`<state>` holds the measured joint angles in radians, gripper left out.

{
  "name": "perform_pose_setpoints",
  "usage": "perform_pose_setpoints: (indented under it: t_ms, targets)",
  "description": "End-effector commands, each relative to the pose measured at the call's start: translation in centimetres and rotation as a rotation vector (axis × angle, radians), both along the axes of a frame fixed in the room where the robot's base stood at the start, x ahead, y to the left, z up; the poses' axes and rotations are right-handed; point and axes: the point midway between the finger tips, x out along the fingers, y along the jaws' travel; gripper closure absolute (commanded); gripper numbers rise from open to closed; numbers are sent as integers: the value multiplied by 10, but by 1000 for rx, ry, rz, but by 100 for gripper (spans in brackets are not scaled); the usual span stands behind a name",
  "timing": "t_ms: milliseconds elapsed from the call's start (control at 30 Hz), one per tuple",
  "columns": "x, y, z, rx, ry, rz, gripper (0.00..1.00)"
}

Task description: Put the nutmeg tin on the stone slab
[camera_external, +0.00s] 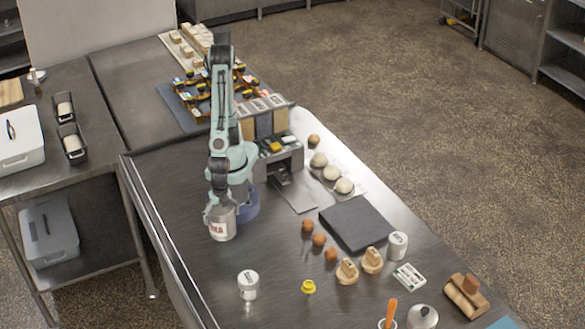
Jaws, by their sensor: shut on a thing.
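My gripper (221,206) is shut on a white tin (221,226) with dark red lettering, at the left part of the steel table. The lettering is too small to read, so I cannot tell if this is the nutmeg tin. I cannot tell if its base touches the table. The dark stone slab (357,222) lies flat to the right, with nothing on it. Two other pale tins stand on the table: one (248,285) in front of my gripper, one (397,246) at the slab's front right corner.
Several brown balls (319,240) and wooden pieces (347,270) stand along the slab's left and front. A small yellow object (308,287) lies nearer the front. A grey dispenser rack (275,140) and dough balls (331,172) are behind. Table between tin and slab is mostly clear.

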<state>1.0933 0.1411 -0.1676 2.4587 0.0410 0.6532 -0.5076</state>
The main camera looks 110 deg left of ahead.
Motion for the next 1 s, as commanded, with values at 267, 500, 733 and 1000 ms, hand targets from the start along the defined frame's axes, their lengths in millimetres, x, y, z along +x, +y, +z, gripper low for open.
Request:
perform_pose_setpoints:
  t_ms: [267,500,733,1000]
  targets:
    - [71,12,22,-5,-4,320,57]
    - [159,80,39,-3,-5,784,57]
    - [203,169,48,-1,-4,1170,57]
    - [208,224,49,-1,-3,1381,57]
